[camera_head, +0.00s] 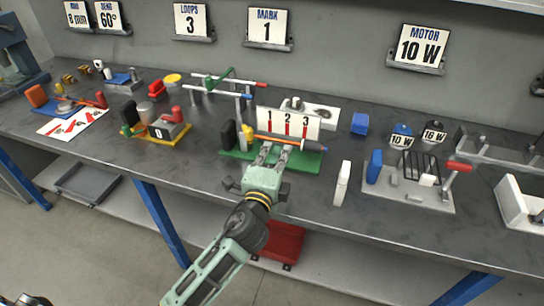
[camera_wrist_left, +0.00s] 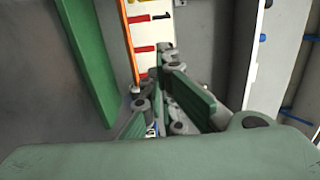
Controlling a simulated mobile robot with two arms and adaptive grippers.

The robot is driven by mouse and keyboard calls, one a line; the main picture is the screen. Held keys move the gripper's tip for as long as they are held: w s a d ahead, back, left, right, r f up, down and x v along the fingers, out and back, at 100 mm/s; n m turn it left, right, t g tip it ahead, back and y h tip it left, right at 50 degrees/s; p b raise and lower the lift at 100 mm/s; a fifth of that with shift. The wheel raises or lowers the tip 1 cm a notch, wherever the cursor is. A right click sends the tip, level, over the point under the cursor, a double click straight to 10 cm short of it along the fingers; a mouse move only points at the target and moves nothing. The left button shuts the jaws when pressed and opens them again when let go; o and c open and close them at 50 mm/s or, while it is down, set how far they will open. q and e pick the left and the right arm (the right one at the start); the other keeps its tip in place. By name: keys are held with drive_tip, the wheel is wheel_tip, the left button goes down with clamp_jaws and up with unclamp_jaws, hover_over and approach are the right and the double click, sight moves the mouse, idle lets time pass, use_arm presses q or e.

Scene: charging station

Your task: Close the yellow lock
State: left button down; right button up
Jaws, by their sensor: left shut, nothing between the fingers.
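The green station (camera_head: 232,155) stands near the front of the bench and carries a white panel marked 1, 2, 3 (camera_head: 307,123). A small yellow piece (camera_head: 247,133), which looks like the lock, is at its left end beside a black block (camera_head: 228,134). An orange rod (camera_head: 275,139) runs along the panel to a blue end. My left gripper (camera_head: 273,150) is shut and empty, just in front of the rod, right of the yellow piece. In the left wrist view its fingers (camera_wrist_left: 158,75) meet near the panel (camera_wrist_left: 168,30) and the orange rod (camera_wrist_left: 127,45); the yellow piece is not seen there.
Left is a yellow-based station (camera_head: 180,137) with a red handle. Right are a white upright block (camera_head: 341,183) and a grey station (camera_head: 410,197) with a red-handled lever. A blue block (camera_head: 360,123) lies behind. Bare bench shows along the front edge.

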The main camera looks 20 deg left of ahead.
sight(247, 128)
use_arm(q)
drive_tip(key=shift+m+h, duration=0.3)
drive_tip(key=shift+h, duration=0.2)
drive_tip(key=shift+w+a+f+p, duration=0.1)
drive_tip(key=shift+w+a+p, duration=0.55)
drive_tip(key=shift+a, duration=0.5)
drive_tip(key=shift+w+a+p, duration=0.35)
drive_tip(key=shift+w+a, duration=0.5)
drive_tip(key=shift+a, duration=0.25)
use_arm(e)
drive_tip(key=shift+w+a+r, duration=0.1)
drive_tip(key=shift+w+r, duration=0.15)
drive_tip(key=shift+r, duration=0.3)
drive_tip(key=shift+w+a+r, duration=0.1)
drive_tip(key=shift+w+r, duration=0.15)
drive_tip(key=shift+r, duration=0.3)
